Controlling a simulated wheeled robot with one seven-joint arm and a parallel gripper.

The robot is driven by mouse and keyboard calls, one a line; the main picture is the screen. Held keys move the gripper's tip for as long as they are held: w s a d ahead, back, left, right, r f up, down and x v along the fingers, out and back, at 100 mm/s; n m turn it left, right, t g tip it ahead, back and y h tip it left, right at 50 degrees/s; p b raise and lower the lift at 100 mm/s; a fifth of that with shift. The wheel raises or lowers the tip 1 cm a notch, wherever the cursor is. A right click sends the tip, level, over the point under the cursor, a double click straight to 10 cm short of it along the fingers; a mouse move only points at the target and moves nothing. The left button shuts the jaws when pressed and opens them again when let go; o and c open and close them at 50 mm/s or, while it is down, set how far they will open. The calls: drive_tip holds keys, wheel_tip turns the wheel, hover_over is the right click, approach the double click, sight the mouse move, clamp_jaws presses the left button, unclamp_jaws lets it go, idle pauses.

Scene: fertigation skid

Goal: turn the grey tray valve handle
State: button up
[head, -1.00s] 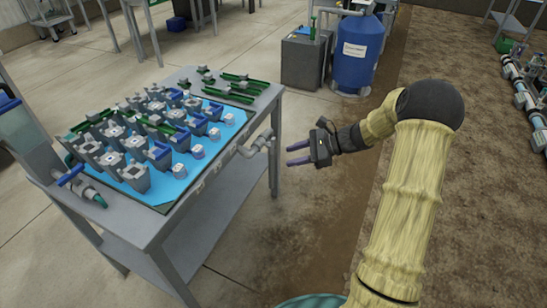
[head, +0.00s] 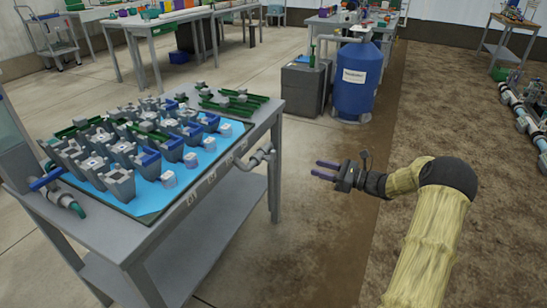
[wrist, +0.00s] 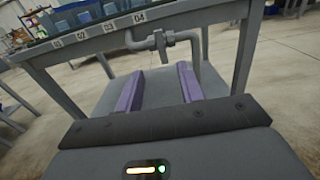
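The grey tray valve (head: 262,155) is a grey pipe fitting with a handle on the right side of the grey table, near its far corner. In the wrist view the valve (wrist: 160,40) hangs under the table edge, ahead of and between my fingertips. My gripper (head: 322,170) is open and empty, to the right of the valve with a clear gap. Its two purple fingers also show in the wrist view (wrist: 158,82), spread apart. The exact angle of the handle is hard to tell at this size.
The grey table (head: 170,240) carries a blue tray (head: 150,203) with several grey and blue pots. A blue barrel (head: 357,85) and a grey box (head: 305,85) stand behind. A blue-handled pipe valve (head: 48,180) is at the left. The floor between gripper and table is clear.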

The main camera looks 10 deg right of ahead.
sight(275, 156)
drive_tip(key=b+x, duration=0.4)
drive_tip(key=x, duration=1.2)
drive_tip(key=shift+f+b, duration=0.15)
drive_tip(key=shift+b, duration=0.25)
drive_tip(key=shift+w+a, duration=0.35)
drive_tip(key=shift+a, duration=0.2)
clamp_jaws()
